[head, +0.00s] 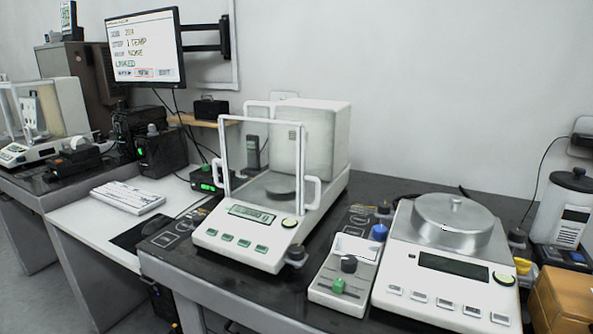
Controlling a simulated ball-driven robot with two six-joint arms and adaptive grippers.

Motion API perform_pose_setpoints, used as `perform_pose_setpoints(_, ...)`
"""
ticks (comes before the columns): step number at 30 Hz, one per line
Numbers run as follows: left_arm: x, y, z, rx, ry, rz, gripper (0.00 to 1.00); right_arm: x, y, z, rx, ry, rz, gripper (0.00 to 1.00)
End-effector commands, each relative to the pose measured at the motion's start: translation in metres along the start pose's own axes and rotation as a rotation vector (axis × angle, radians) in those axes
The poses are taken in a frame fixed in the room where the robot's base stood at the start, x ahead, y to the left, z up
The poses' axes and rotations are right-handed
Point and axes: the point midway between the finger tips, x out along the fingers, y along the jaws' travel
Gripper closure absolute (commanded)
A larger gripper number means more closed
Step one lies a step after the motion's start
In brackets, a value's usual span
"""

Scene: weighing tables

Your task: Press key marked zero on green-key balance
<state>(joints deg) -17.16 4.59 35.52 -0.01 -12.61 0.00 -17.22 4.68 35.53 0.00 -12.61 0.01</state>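The green-key balance (239,237) stands on the dark table in the middle of the head view. Its front slope carries a row of small green keys (228,240) below a lit greenish display (252,214). The markings on the keys are too small to read, so I cannot tell which is marked zero. A white-framed draft shield (303,150) stands above its dark round pan (281,190). Nothing covers the keys. Neither of my grippers is in view.
A second balance (447,262) with pale keys and a covered round pan stands to the right. A small white holder with knobs (342,278) sits between the balances. A monitor (146,46), white keyboard (128,196) and another balance (42,115) are at left. An orange box (565,298) stands far right.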

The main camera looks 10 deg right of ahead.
Motion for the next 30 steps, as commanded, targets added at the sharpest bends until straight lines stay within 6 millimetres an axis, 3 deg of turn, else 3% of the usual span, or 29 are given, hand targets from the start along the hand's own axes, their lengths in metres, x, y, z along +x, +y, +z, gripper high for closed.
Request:
perform_pose_setpoints(5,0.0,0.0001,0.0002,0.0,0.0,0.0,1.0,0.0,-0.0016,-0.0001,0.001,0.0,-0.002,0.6)
perform_pose_setpoints(14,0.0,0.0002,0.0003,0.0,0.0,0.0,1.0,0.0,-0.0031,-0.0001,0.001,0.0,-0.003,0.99)
perform_pose_setpoints(30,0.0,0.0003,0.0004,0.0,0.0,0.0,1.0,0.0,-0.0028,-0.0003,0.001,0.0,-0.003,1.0)
